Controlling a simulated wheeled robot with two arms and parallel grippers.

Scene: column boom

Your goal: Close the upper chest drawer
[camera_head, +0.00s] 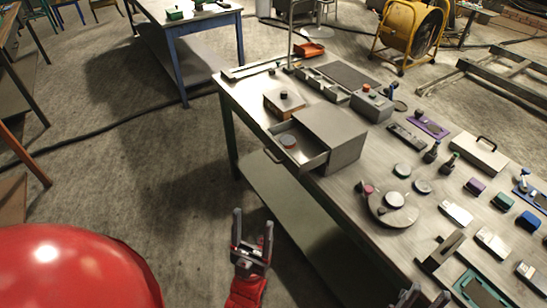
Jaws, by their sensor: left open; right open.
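A grey metal chest (335,128) stands on the long workbench near its left end. Its drawer (312,160) is pulled out toward the left, with a handle on its front face. My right gripper (422,294) is open at the bottom edge, partly cut off, close to the bench front. Any lower drawer cannot be made out.
The workbench (370,180) holds a box with a knob (284,103) beside the drawer, a round turntable-like stand (385,217), and several small parts on the right. A blue-legged table (200,22) stands behind. The floor left of the bench is mostly clear.

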